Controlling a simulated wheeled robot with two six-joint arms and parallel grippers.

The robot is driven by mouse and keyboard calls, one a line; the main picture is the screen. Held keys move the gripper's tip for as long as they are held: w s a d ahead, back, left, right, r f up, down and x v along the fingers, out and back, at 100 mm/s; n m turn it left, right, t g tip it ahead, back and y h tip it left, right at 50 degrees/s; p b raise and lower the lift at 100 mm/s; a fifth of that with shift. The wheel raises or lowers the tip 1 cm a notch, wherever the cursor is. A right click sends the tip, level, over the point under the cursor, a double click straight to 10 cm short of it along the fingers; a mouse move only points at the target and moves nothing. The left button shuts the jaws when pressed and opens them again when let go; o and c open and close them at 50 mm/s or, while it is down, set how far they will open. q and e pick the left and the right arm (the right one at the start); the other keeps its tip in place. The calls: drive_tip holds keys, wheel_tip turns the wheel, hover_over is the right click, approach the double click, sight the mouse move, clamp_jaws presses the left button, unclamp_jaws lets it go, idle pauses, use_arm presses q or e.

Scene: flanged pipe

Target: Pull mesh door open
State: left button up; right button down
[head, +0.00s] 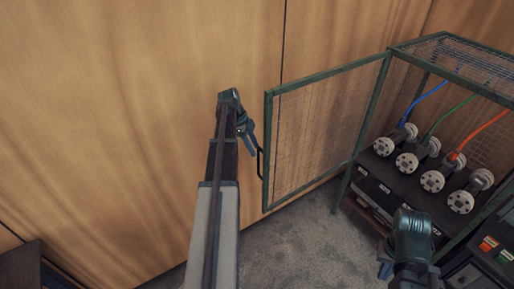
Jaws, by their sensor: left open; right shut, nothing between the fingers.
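The mesh door (318,133), a green frame with wire mesh, stands swung wide open to the left of the cage cabinet (455,50). It is joined to the cabinet's front left post. Its dark handle (260,163) is on the free left edge. My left gripper (250,146) is open just left of that edge, above and beside the handle; I cannot tell whether it touches. My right gripper (384,270) is low in front of the cabinet, shut and empty, partly hidden by its own arm.
Inside the cabinet several flanged pipe pieces (432,180) sit on a dark shelf, with blue, green and orange hoses behind. A wooden wall (130,110) stands close behind the door and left arm. Grey carpet (300,235) is clear below the door.

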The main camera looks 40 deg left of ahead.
use_arm(q)
drive_tip(key=p+v, duration=0.5)
drive_tip(key=v, duration=0.2)
drive_tip(key=shift+s+f, duration=0.1)
idle(0.4)
